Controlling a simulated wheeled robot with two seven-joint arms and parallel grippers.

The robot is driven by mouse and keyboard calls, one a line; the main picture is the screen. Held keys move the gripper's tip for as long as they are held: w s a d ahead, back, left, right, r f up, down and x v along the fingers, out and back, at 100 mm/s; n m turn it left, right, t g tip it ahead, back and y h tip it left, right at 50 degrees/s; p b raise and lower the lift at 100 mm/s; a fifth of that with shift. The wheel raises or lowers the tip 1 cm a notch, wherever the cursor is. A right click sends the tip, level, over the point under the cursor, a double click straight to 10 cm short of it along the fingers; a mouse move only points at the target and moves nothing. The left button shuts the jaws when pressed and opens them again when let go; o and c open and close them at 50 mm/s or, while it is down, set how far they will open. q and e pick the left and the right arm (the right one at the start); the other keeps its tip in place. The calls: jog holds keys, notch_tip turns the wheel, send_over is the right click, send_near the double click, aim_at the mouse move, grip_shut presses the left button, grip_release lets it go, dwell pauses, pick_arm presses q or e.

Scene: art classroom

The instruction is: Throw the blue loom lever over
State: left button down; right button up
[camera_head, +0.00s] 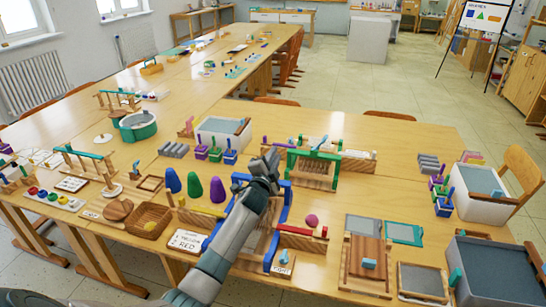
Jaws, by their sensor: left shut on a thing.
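The blue loom (285,207) stands upright on the near table, with blue side posts and a blue base. My left arm reaches across it from the bottom left and hides much of its middle and top. My left gripper (270,160) is at the upper part of the loom, toward the green loom, and is shut on the lever. The gripper covers the lever, so its exact tilt cannot be told. My right gripper is not in view.
A green loom (314,153) stands just behind the blue one. Purple, green and blue cones (194,186) stand to the left. Wooden frames (367,267) lie at right.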

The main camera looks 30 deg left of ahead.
pick_arm(q)
jog(key=shift+a+r, duration=0.15)
jog(key=shift+r, duration=0.05)
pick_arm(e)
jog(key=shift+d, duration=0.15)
pick_arm(q)
jog(key=c, duration=1.8)
grip_release()
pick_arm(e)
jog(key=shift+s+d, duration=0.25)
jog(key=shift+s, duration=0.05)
pick_arm(q)
jog(key=shift+f, duration=0.1)
